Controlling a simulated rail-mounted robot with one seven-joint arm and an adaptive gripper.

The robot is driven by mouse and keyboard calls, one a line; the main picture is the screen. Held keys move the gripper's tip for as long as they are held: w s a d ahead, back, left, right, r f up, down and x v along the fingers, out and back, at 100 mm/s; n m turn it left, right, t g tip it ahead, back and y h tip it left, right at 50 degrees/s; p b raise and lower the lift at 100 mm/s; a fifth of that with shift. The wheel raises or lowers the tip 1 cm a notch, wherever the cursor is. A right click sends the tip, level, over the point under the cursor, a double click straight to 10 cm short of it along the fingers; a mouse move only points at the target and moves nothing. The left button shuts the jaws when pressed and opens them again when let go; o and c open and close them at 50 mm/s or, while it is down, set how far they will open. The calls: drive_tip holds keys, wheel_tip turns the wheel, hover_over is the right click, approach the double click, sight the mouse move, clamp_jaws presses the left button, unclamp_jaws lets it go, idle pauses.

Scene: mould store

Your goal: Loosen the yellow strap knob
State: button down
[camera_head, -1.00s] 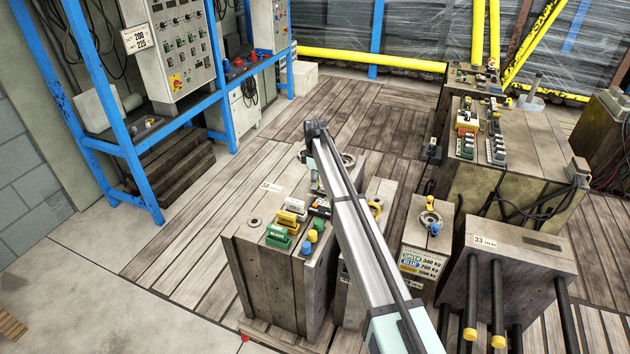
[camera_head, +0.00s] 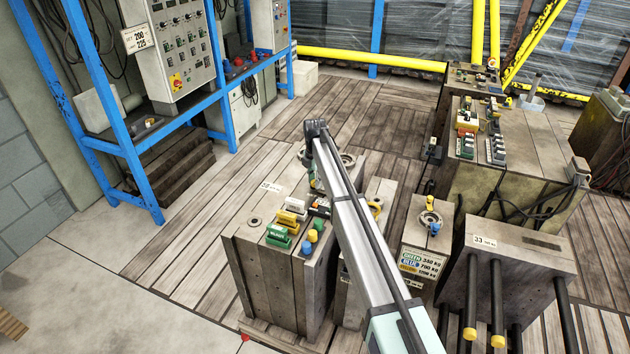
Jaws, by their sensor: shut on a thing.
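My arm's long pale link (camera_head: 352,235) reaches from the bottom of the head view to a dark joint over the front mould block (camera_head: 268,272). A small pale and green part of my wrist shows just left of the link, low over the block's top. My gripper's fingers are hidden behind the link, so what they hold cannot be seen. A yellow knob-like cap (camera_head: 318,224) stands on the block in a row with a blue cap (camera_head: 312,236) and a green cap (camera_head: 306,248). I cannot tell whether this is the strap knob; no strap is clear there.
Green, yellow and white connectors stand left of the caps. A blue-framed bench (camera_head: 178,128) stands at left. The plank floor (camera_head: 195,235) between is clear.

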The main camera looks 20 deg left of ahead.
drive_tip(key=shift+s+f+n, duration=0.1)
drive_tip(key=shift+n, duration=0.2)
drive_tip(key=c, duration=0.8)
unclamp_jaws()
wheel_tip(320, 180, up, 12)
idle(0.4)
